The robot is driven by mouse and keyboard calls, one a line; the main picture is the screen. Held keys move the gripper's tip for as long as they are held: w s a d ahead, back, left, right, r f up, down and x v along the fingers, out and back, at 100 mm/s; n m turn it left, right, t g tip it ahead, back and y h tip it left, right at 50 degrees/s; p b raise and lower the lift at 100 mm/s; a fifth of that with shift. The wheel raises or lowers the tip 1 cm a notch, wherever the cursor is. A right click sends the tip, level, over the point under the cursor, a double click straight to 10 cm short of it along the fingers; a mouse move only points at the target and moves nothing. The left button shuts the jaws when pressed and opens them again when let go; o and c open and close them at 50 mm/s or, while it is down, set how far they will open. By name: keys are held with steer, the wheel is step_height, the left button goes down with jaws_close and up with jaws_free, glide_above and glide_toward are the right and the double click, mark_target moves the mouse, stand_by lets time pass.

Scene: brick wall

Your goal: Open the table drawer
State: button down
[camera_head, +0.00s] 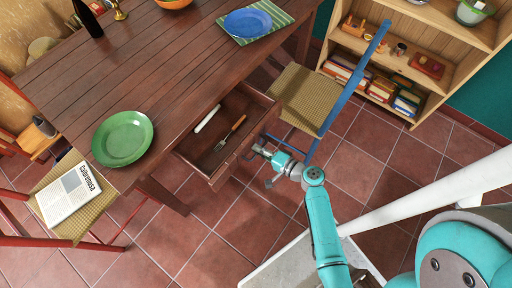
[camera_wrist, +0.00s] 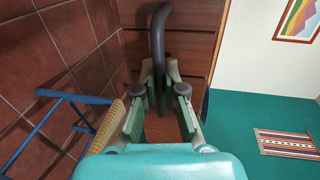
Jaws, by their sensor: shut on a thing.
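The wooden table (camera_head: 165,68) has its drawer (camera_head: 222,172) pulled out, with the inside showing. A white-handled utensil (camera_head: 208,118) and a brown-handled one (camera_head: 238,123) lie in it. My gripper (camera_head: 258,149) is at the drawer's front face. In the wrist view, the dark curved drawer handle (camera_wrist: 158,40) stands between the fingers of my gripper (camera_wrist: 160,90), which are closed on it. The exact contact at the fingertips is small in the head view.
A blue chair (camera_head: 351,80) with a woven seat stands right of the drawer, close to my arm. A red chair (camera_head: 70,240) with a newspaper (camera_head: 68,194) is at left. A green plate (camera_head: 122,138) sits near the table edge. A shelf (camera_head: 440,20) stands at the back right. Tiled floor is clear below the drawer.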

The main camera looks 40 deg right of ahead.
steer(key=c, duration=1.2)
jaws_free()
steer(key=shift+c, duration=0.2)
steer(key=v, duration=1.2)
steer(key=shift+f, duration=0.15)
